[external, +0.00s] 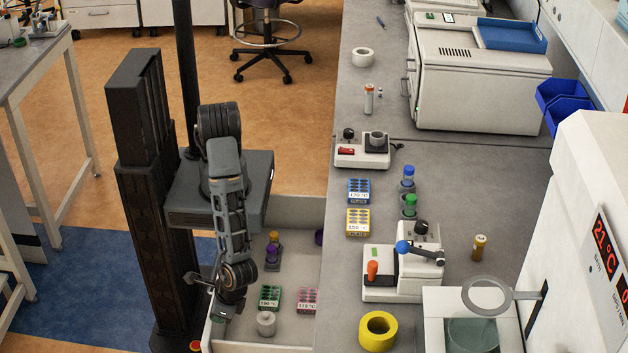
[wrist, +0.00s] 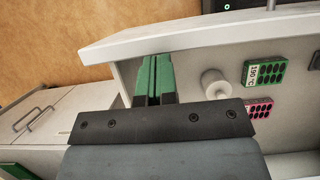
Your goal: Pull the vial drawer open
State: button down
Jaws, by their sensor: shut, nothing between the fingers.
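The vial drawer (external: 296,210) stands pulled out from under the counter, open at the top. Its pale front panel (wrist: 215,32) crosses the upper part of the wrist view. My gripper (external: 229,310) is low at the drawer's front; in the wrist view its green fingers (wrist: 153,78) are together and empty, with their tips by the panel's inner side. I cannot tell if they touch it. In the drawer are a green-marked vial block (external: 270,296), a pink-marked block (external: 307,299), a grey-white round piece (external: 266,323) and vials with orange and purple caps (external: 273,245).
The grey counter (external: 345,260) borders the drawer on the right and holds blue and yellow vial blocks (external: 358,206), a device with a blue-knobbed lever (external: 405,270) and a yellow tape roll (external: 378,331). Other drawer fronts with handles (wrist: 35,125) show at left in the wrist view.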

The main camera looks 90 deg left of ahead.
jog(key=p+v, duration=1.2)
jog(key=v, duration=0.7)
jog(key=shift+r+p, duration=0.25)
jog(key=shift+p, duration=0.05)
jog(key=shift+d, duration=0.1)
jog(key=w+a+r+m+t, duration=0.1)
jog(key=w+a+r+m, duration=0.1)
jog(key=w+a+r, duration=0.4)
jog(key=w+a+r+m+t, duration=0.2)
jog(key=a+r, duration=0.1)
jog(key=a, duration=0.6)
jog(key=w+a+r+m+t, duration=0.1)
jog(key=w+a+r+m, duration=0.1)
jog(key=w+a+r, duration=0.4)
jog(key=s+a+r+n+t+b, duration=0.1)
jog(key=a+r+n+t, duration=0.1)
jog(key=a, duration=0.8)
jog(key=s+a+r+n+t, duration=0.1)
jog(key=a+r+n+t, duration=0.2)
jog(key=a+r, duration=0.3)
jog(key=a+n, duration=0.1)
jog(key=a, duration=0.3)
jog(key=shift+a+b, duration=0.35)
jog(key=shift+b, duration=0.05)
